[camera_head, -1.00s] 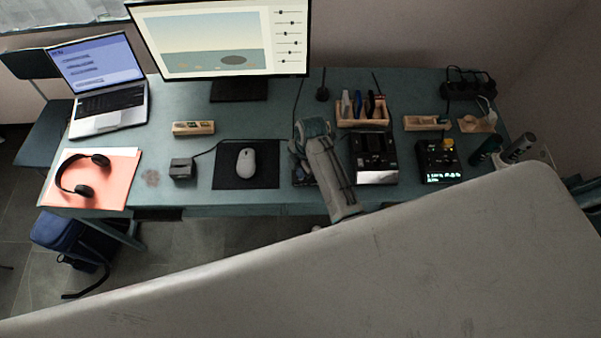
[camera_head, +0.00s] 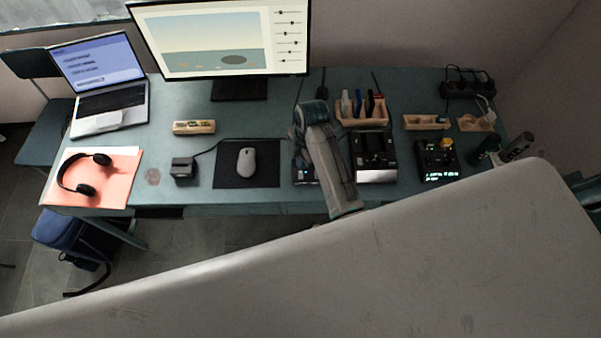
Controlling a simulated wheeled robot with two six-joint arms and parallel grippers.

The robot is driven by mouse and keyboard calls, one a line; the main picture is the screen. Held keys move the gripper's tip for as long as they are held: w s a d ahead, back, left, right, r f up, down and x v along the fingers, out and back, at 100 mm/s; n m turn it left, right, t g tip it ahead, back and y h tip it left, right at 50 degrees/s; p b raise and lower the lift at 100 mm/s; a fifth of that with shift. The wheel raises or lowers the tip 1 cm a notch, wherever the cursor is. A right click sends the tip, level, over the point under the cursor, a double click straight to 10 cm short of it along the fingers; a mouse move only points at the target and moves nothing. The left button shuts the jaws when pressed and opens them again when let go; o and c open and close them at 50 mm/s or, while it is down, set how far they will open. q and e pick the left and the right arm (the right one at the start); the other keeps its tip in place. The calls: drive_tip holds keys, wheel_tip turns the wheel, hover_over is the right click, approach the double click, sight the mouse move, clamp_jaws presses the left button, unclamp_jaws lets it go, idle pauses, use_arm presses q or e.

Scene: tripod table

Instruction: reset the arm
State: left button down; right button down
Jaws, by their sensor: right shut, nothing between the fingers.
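My right arm reaches up from the lower middle over the desk (camera_head: 110,205), between the mouse pad and a dark device. Its grey links and teal-grey joint show from above. My right gripper (camera_head: 297,138) is at the far end of this arm, mostly hidden by the links, and is shut with nothing in it. It is above the desk, left of the wooden tool holder. My left gripper is not in view.
A dark boxy device (camera_head: 375,150) stands close right of the arm, with a wooden tool holder (camera_head: 362,117) behind it. A mouse (camera_head: 246,161) lies on a black pad (camera_head: 232,180) to the left. The monitor (camera_head: 215,35) stands at the back.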

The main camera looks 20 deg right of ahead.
idle(0.3)
drive_tip(key=s+d+r+m+t+h, duration=0.2)
drive_tip(key=s+d+m, duration=0.75)
drive_tip(key=s, duration=0.35)
drive_tip(key=s+d+r+m+t, duration=0.2)
drive_tip(key=s+d+r+m, duration=0.1)
drive_tip(key=s+r+m, duration=0.75)
wheel_tip(320, 180, down, 40)
drive_tip(key=d+r+g+b, duration=0.1)
drive_tip(key=d+b, duration=0.2)
drive_tip(key=b, duration=0.5)
drive_tip(key=s+f+b, duration=0.3)
drive_tip(key=s+f, duration=0.6)
drive_tip(key=f, duration=0.4)
drive_tip(key=s+f+g+b, duration=0.1)
drive_tip(key=s+f+b, duration=0.2)
drive_tip(key=s+f, duration=0.6)
wheel_tip(320, 180, down, 4)
drive_tip(key=shift+s+d+h+b, duration=0.3)
drive_tip(key=shift+s+d, duration=0.05)
drive_tip(key=shift+d, duration=0.1)
